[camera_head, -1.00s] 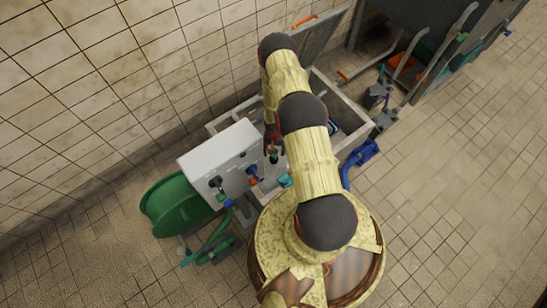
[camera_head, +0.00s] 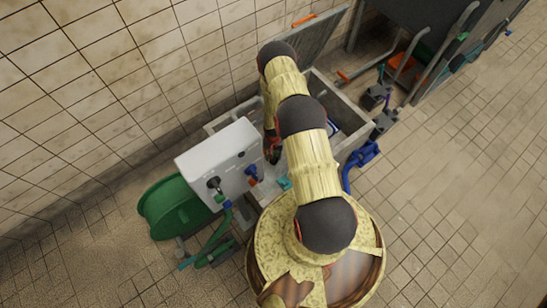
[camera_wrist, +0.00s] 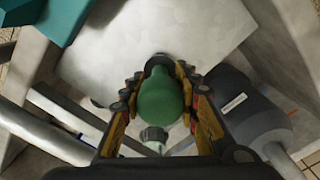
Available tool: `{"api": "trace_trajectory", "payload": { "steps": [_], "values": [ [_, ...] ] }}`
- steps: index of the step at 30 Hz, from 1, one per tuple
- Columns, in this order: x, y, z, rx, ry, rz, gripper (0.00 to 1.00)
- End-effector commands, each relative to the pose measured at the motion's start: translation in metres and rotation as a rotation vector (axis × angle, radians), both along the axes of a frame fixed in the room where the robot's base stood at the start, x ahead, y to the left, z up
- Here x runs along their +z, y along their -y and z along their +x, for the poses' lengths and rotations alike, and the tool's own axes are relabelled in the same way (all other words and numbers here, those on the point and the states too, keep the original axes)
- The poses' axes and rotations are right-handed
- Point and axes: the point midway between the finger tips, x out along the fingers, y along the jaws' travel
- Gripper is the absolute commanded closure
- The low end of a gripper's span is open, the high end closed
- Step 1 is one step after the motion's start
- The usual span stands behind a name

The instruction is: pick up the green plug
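The green plug (camera_wrist: 160,97) is a rounded green bulb with a grey threaded end, in the middle of the wrist view. My gripper (camera_wrist: 160,72) has a yellow-and-black finger on each side of it. The fingers appear closed against its sides, and their tips come near each other at its far end. In the head view my gripper (camera_head: 271,148) hangs dark beside the white box, over the grey trough. The plug cannot be made out there.
The white box (camera_head: 218,160) with valves on its front stands left of my gripper. A green reel (camera_head: 172,208) is on the floor at left. The grey trough (camera_head: 352,118) and a blue pipe fitting (camera_head: 362,156) lie to the right. Open tiled floor is at right.

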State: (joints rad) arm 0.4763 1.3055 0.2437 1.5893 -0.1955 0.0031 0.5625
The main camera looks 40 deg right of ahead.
Motion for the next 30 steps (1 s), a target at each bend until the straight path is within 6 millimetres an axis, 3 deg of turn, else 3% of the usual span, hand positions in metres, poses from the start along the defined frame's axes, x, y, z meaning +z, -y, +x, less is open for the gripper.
{"api": "trace_trajectory", "payload": {
  "steps": [15,23,30],
  "values": [
    [0.000,0.000,0.000,0.000,0.000,0.000,1.00],
    [0.003,0.000,0.000,0.000,0.001,-0.001,1.00],
    [0.025,0.000,0.000,-0.001,0.001,-0.001,1.00]
  ]
}}
